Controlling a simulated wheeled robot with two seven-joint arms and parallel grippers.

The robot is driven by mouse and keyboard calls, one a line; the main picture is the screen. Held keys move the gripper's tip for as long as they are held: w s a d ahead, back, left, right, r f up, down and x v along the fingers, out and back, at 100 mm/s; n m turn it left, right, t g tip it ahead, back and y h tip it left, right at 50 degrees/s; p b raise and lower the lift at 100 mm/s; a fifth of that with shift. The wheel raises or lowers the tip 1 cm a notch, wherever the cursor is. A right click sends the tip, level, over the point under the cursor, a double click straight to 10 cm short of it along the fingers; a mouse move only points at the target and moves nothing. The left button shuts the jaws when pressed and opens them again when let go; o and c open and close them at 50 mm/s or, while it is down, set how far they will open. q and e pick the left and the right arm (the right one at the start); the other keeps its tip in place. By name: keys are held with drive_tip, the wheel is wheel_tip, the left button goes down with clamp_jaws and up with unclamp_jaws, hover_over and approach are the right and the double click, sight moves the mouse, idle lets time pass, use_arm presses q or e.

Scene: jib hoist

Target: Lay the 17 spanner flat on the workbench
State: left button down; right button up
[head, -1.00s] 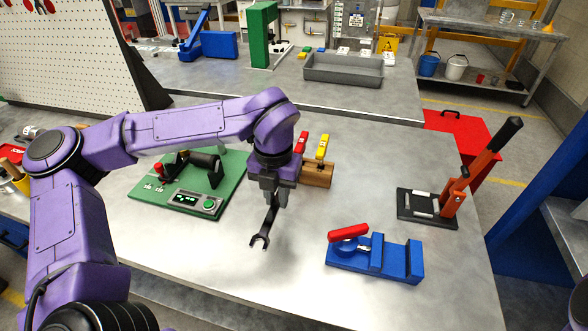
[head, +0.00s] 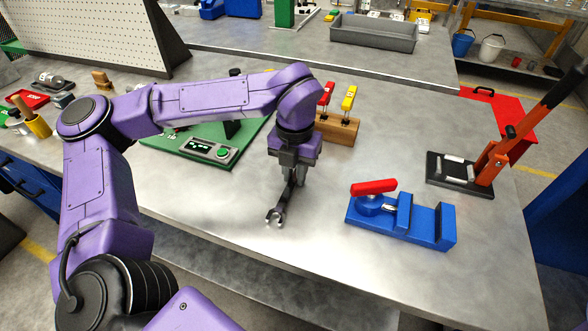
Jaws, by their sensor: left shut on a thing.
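A dark grey open-ended spanner (head: 277,211) is in my left gripper (head: 294,182). The gripper is shut on it, pointing down over the middle of the workbench (head: 310,235). The spanner's open jaw points toward the front edge of the bench and shows low, close to the bench top. I cannot tell whether it touches the surface. The gripper hides the spanner's other end, and its size marking is not readable. My right gripper is not in view.
A blue vise with a red handle (head: 408,221) stands to the right. A green board with a control box (head: 203,147) is to the left. A wooden block with red and yellow tools (head: 338,130) stands behind. An orange lever press (head: 487,165) is far right. Bare bench lies in front.

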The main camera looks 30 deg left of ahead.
use_arm(q)
drive_tip(key=c, duration=0.9)
unclamp_jaws()
wheel_tip(320, 180, up, 11)
drive_tip(key=shift+f+p, duration=0.2)
drive_tip(key=shift+p, duration=0.15)
